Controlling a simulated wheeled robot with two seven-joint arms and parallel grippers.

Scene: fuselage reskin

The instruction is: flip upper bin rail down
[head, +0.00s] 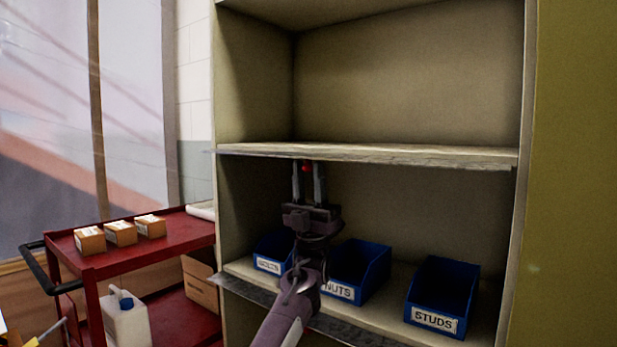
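The upper bin rail (400,156) is a pale, worn strip along the front edge of the upper shelf. It lies about level, and its near edge faces me. A small red piece (307,168) shows just under it, left of the middle. My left gripper (307,172) points up from below, its two fingers apart, with the red piece between or just behind the tips. I cannot tell whether the fingers touch it or the rail. My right gripper is out of view.
Blue bins for nuts (360,272) and studs (443,297) and a partly hidden third bin (270,252) stand on the lower shelf. A lower rail (250,291) runs along its front. A red cart (180,245) with small boxes stands left. The upper compartment is empty.

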